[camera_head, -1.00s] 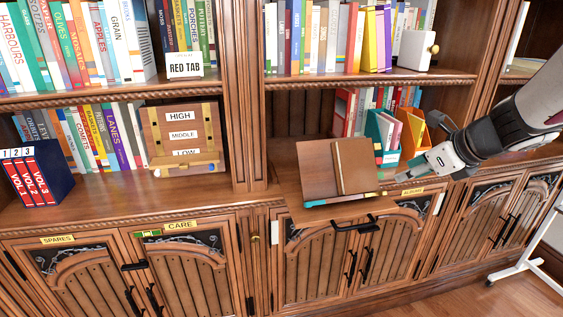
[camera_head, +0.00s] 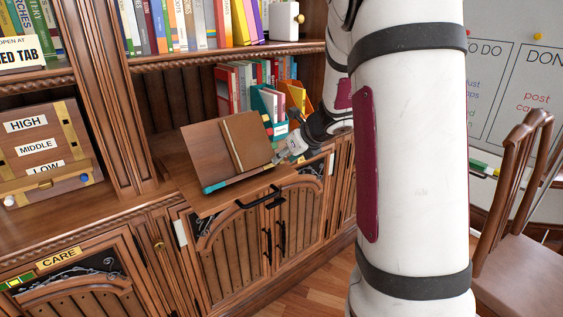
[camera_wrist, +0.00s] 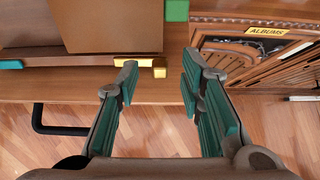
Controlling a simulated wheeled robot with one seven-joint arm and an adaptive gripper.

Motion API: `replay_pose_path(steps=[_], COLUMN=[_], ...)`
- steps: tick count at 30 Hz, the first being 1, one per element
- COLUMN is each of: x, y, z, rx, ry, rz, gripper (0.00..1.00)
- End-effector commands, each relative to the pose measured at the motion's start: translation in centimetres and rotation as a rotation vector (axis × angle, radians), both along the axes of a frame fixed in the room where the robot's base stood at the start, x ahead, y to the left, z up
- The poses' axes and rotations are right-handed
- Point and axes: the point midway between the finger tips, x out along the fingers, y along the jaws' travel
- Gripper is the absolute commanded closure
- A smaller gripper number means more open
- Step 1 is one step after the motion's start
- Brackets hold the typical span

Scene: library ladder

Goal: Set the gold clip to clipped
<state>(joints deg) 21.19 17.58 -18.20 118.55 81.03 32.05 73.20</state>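The gold clip (camera_wrist: 146,62) shows in the wrist view as a small yellow-gold bar with a block at its right end. It sits along the bottom edge of the brown book (camera_wrist: 110,25) on the wooden stand (camera_head: 195,145). I cannot make the clip out in the head view. My gripper (camera_wrist: 160,85) is open and empty, its green-padded fingers pointing at the stand's edge. The clip lies just beyond the left fingertip; I cannot tell whether they touch. In the head view my gripper (camera_head: 290,150) is at the stand's lower right corner.
A pull-out shelf (camera_head: 235,195) with a black handle (camera_head: 262,198) is under the stand. A teal file holder (camera_head: 268,103) and an orange one (camera_head: 298,98) stand behind. Cabinet doors (camera_head: 232,245) lie below. A wooden chair (camera_head: 510,200) stands at right.

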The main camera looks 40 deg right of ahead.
Motion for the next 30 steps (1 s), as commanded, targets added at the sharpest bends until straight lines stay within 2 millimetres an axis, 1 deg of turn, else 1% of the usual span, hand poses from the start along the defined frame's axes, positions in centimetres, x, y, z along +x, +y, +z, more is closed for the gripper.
replay_pose_path(steps=[1,5,15,17,18,20,30], x=[0.44,1.07,1.26,1.25,1.24,1.24,1.3], y=[0.03,0.04,0.04,0.05,0.05,0.04,0.07], z=[-0.6,-1.1,-1.23,-1.24,-1.23,-1.23,-1.17], rx=[0.001,0.001,0.0,0.0,0.0,0.0,-0.014], ry=[0.002,0.0,0.0,0.0,0.0,0.0,-0.001], rz=[0.001,-0.001,0.0,0.0,0.0,0.0,0.01], gripper=[0.65,0.65,0.65,0.79,0.88,1.0,1.0])
